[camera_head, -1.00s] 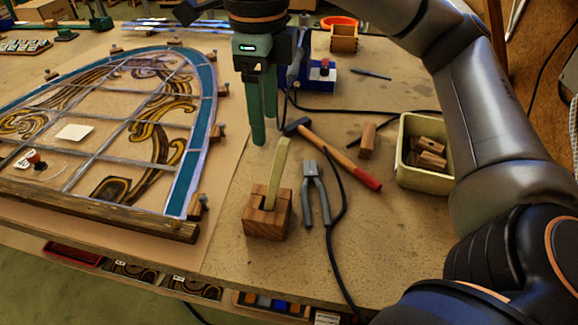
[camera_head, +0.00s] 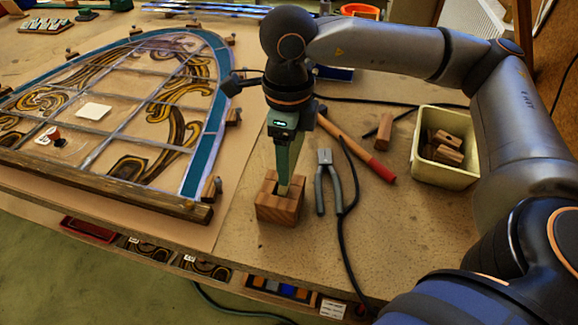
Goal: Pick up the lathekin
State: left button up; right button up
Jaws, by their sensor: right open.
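The lathekin (camera_head: 283,190) is a pale, flat stick standing in the slot of a small wooden block (camera_head: 278,208). Only a small pale part of it shows, low down at the block; the rest is hidden by my right gripper. My right gripper (camera_head: 285,180) points down directly over the block, its green fingers at the lathekin and their tips close to the block's top. It is open. From this angle I cannot tell whether the fingers touch the lathekin. My left gripper is not in view.
Pliers (camera_head: 322,182) lie just right of the block, beside a black cable (camera_head: 344,235). A hammer (camera_head: 355,146) lies behind them. A cream bin (camera_head: 445,174) with wood pieces stands at right. The leaded panel (camera_head: 215,120) lies at left. Bare bench lies in front of the block.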

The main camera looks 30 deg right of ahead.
jog(key=shift+f, duration=0.2)
grip_shut()
dwell(0.4)
dwell(0.9)
